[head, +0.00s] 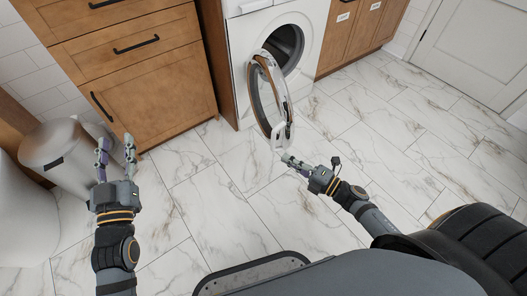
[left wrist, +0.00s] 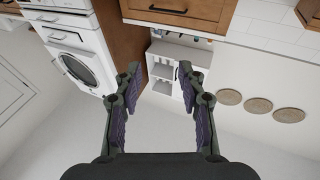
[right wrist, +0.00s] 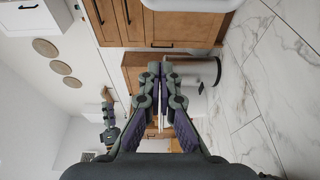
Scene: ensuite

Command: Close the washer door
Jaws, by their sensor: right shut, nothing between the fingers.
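The white washer (head: 245,45) stands at the top centre of the head view, with its dark round opening showing. Its round door (head: 256,92), with a shiny rim and a pale handle-like part at its lower edge, stands wide open toward me. My right gripper (head: 288,161) is shut and empty, its tips close to the door's lower edge. I cannot tell whether they touch it. In the right wrist view the fingertips (right wrist: 161,72) meet. My left gripper (head: 116,146) is open and empty, well left of the door; its spread fingers show in the left wrist view (left wrist: 158,78).
A wooden drawer cabinet (head: 130,60) stands left of the washer, and another wooden cabinet (head: 350,38) stands to its right. A metal bin (head: 65,150) is at the left. The marble-look floor (head: 390,125) is clear right of the door.

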